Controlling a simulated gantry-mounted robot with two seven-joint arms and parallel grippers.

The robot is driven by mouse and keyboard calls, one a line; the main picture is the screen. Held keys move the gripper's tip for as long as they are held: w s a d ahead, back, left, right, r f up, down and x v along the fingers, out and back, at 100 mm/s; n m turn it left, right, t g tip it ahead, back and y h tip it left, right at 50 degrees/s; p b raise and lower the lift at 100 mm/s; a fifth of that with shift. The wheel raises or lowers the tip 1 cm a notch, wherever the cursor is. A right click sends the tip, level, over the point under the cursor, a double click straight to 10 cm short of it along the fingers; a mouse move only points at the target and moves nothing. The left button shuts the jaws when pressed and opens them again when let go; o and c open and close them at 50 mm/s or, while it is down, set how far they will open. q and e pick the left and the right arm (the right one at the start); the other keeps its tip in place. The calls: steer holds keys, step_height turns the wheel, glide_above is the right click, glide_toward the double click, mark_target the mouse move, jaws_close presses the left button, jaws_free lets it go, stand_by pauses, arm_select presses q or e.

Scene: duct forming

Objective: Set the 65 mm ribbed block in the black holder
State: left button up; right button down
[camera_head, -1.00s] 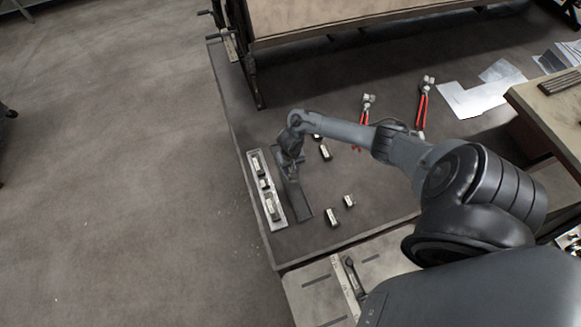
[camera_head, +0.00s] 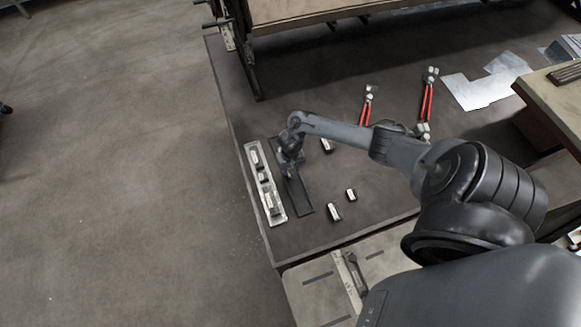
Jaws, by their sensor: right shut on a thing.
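The black holder (camera_head: 303,203) is a narrow dark strip on the dark mat, just right of the pale tray. My right gripper (camera_head: 289,174) points down over its middle part, and the arm covers some of its far part. The gripper is shut on the ribbed block, which is too small and dark to make out; whether it touches the holder cannot be told. My left gripper is not in view.
The pale tray (camera_head: 281,217) holds several small blocks close left of the holder. Red-handled tools (camera_head: 427,103) and metal sheets (camera_head: 482,88) lie farther back. A bench (camera_head: 318,284) stands in front. The mat between the holder and the loose blocks is clear.

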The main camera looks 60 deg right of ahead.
steer(key=c, duration=0.6)
jaws_free()
steer(key=shift+r, duration=0.1)
